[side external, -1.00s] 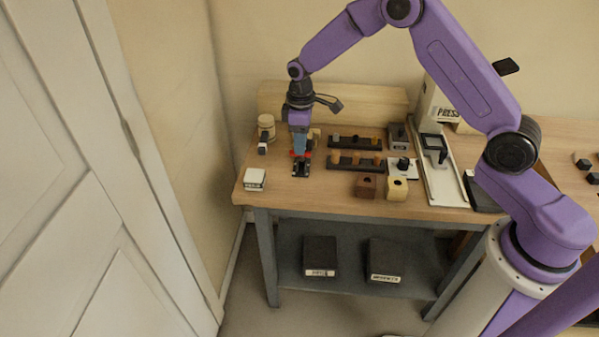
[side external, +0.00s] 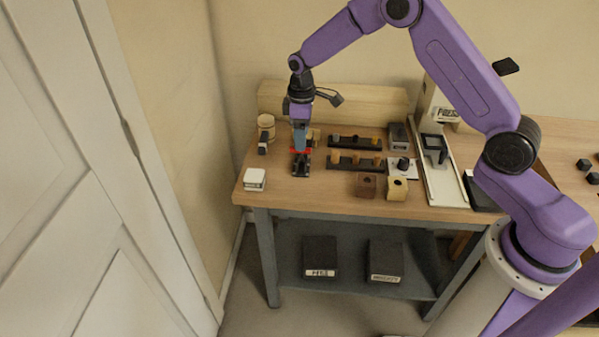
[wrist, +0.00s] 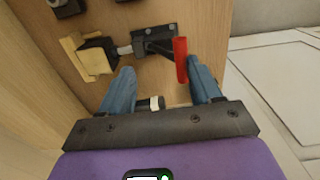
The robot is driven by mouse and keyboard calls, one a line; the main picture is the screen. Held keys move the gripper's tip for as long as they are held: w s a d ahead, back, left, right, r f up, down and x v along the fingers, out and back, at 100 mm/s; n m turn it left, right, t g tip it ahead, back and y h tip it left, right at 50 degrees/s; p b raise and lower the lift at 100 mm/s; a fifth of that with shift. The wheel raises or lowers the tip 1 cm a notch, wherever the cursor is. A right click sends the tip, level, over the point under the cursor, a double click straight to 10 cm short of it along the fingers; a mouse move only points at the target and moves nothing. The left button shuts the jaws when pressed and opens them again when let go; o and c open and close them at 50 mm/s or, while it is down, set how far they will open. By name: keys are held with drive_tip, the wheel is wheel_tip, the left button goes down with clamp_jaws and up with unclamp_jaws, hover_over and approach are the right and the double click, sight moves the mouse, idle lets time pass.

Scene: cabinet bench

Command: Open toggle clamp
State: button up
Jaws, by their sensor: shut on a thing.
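The toggle clamp shows in the wrist view as a black metal base (wrist: 155,34) with a dark lever ending in a red handle (wrist: 181,62). In the side view, the clamp's black base (side external: 301,169) sits near the left end of the bench, with the red handle (side external: 300,151) just above it. My gripper (side external: 300,146) points down over the clamp and is shut on the red handle. In the wrist view, the blue fingers of my gripper (wrist: 161,70) lie on either side of the handle, which appears nearer the right finger. The exact contact is not clear.
A pale wood and black piece (wrist: 95,57) lies beside the clamp. A white labelled box (side external: 254,180) and a cream cylinder (side external: 266,124) stand to the left. The front-left bench top is mostly clear.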

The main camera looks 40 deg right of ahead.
drive_tip(key=shift+o, duration=0.7)
drive_tip(key=shift+w+d+f, duration=0.1)
drive_tip(key=shift+w+d, duration=0.1)
drive_tip(key=shift+d, duration=0.2)
drive_tip(key=shift+o, duration=1.2)
drive_tip(key=shift+w+d, duration=0.2)
drive_tip(key=o, duration=0.5)
drive_tip(key=shift+f, duration=0.1)
drive_tip(key=shift+a, duration=0.1)
drive_tip(key=shift+a+r, duration=0.1)
drive_tip(key=shift+r, duration=3.5)
drive_tip(key=shift+s+a, duration=0.1)
